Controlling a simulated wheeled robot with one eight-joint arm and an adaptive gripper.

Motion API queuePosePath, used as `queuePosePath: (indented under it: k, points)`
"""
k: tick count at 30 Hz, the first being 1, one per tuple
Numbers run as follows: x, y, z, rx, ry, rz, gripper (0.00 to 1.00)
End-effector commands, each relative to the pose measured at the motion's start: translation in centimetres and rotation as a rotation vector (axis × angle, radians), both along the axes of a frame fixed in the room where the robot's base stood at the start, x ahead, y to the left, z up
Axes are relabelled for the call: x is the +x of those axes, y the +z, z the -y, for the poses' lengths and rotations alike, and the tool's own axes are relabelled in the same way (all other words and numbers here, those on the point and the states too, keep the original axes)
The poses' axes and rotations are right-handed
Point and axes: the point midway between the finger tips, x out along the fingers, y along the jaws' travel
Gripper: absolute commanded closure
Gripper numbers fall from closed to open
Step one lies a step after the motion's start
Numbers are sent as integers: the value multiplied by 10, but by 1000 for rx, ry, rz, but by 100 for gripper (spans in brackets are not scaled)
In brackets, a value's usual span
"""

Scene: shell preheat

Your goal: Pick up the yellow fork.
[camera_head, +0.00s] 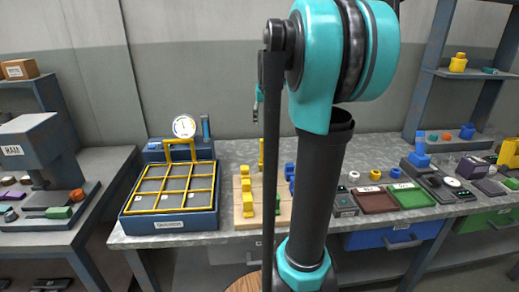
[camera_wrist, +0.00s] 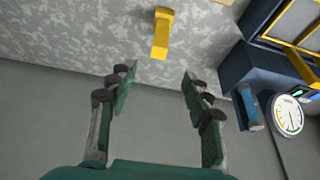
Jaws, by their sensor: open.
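A yellow upright piece, likely the yellow fork (camera_wrist: 161,36), stands on the grey speckled tabletop in the wrist view. It is beyond my fingertips, near the middle between them in the picture. In the head view a narrow yellow piece (camera_head: 261,154) shows at the back of the table, partly hidden by my arm; it looks like the same thing. My gripper (camera_wrist: 157,80) is open, with nothing between its fingers. In the head view only a sliver of my gripper (camera_head: 257,100) shows beside my dark arm link, above the tabletop.
A blue box with a yellow grid (camera_head: 171,191) and a dial gauge (camera_head: 184,126) stands left of the fork. A wooden block with yellow pieces (camera_head: 246,221) is in front. Red (camera_head: 376,200) and green (camera_head: 411,196) trays lie to the right. The wall is close behind.

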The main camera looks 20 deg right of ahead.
Motion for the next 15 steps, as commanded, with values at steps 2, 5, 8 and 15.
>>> queuePosePath:
  k: [2,5,8,15]
  points:
    - [4,2,2,0,-3,0,50]
    - [8,-5,4,0,-3,0,50]
    - [14,-21,5,0,-3,0,50]
    - [32,-66,8,0,-3,1,50]
